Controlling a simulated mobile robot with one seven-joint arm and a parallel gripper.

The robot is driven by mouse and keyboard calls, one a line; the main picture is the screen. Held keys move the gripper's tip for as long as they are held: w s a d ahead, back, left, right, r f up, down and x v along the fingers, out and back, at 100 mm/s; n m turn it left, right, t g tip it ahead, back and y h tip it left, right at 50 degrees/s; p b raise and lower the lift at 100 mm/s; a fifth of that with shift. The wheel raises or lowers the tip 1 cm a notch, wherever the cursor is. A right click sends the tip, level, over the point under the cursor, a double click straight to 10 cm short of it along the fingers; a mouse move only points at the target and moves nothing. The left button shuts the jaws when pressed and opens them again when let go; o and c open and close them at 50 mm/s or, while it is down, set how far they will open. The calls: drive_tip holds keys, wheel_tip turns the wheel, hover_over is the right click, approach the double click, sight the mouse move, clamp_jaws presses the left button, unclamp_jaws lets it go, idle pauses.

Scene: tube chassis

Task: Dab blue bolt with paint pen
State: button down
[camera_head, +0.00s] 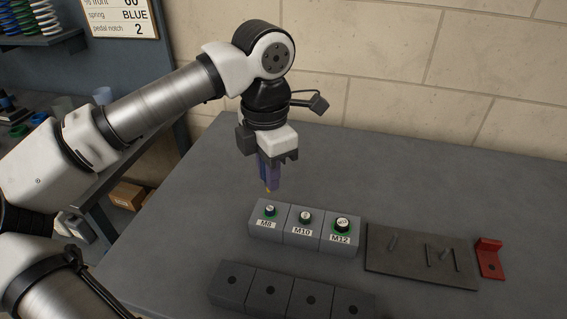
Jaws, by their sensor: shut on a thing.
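My gripper (271,157) points down above the grey table. It is shut on a slim purple-blue thing (272,178) with an orange-yellow tip at its lower end, which looks like the paint pen. The tip is above the back left of a row of light grey blocks, apparently clear of them. The blocks carry the labels M8, M10 and M12. I cannot make out a blue bolt.
A row of dark grey blocks with holes (272,285) stands in front. A dark plate with pegs (409,262) and a red bracket (490,258) lie to the right. A sign (122,17) reads "spring BLUE". The table's back right is clear.

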drive_tip(key=shift+f+b, duration=0.85)
drive_tip(key=shift+f, duration=0.8)
drive_tip(key=shift+r+b, duration=0.1)
drive_tip(key=shift+b, duration=0.25)
drive_tip(key=shift+f, duration=0.2)
drive_tip(key=shift+f+b, duration=0.65)
drive_tip(key=shift+b, duration=0.15)
drive_tip(key=shift+r, duration=0.15)
drive_tip(key=shift+r+p, duration=0.35)
drive_tip(key=shift+r, duration=0.2)
drive_tip(key=shift+f+b, duration=0.2)
drive_tip(key=shift+b, duration=0.3)
